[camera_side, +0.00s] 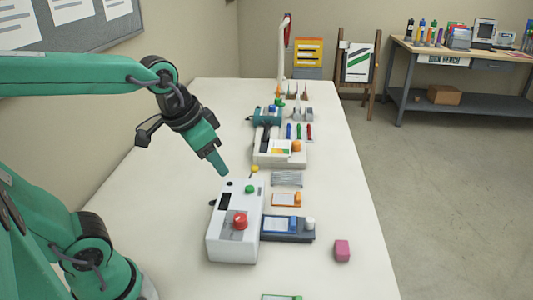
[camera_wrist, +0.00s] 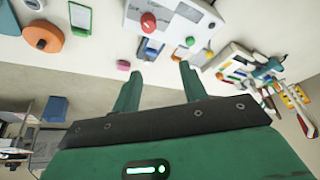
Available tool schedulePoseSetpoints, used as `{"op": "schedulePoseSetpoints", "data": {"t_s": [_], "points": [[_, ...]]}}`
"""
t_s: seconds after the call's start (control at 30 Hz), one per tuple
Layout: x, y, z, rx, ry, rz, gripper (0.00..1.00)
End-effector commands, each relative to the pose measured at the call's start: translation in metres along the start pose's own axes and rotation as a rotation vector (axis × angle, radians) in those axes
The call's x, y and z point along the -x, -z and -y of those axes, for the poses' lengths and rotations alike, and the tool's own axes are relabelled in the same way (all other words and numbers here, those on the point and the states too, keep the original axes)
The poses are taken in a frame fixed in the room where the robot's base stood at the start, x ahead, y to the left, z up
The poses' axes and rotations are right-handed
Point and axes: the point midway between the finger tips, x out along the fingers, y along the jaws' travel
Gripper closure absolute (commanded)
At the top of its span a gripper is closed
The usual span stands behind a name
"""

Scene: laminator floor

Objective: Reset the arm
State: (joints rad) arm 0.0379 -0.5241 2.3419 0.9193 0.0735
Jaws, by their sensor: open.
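My gripper (camera_wrist: 159,84) is open in the wrist view, with two green fingers spread apart and nothing visible between them. In the side view my gripper (camera_side: 215,161) hangs tilted down, above and just behind the white control box (camera_side: 250,254). The box has a red button (camera_side: 240,221) and a green button (camera_side: 250,189). It also shows upside down at the top of the wrist view (camera_wrist: 190,12). The fingers look clear of the box, though the exact height is hard to tell.
The long white table (camera_side: 348,205) carries a blue-grey device (camera_side: 287,236) beside the box and a pink block (camera_side: 342,250) near the right edge. A laminator-like machine (camera_side: 268,158), pens and small tools stand farther back. A workbench (camera_side: 455,52) is beyond. The front right tabletop is mostly clear.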

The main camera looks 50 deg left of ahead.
Motion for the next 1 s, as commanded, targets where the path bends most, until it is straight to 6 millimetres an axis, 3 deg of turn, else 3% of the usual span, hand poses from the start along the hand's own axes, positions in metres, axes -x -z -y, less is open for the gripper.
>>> {"op": "schedulePoseSetpoints", "data": {"t_s": [0.2,0.4,1.0], "points": [[0.008,-0.031,0.004,0.070,0.014,-0.059,0.57],[0.010,-0.045,0.005,0.103,0.019,-0.084,0.57],[0.009,-0.048,0.005,0.108,0.020,-0.086,0.57]]}}
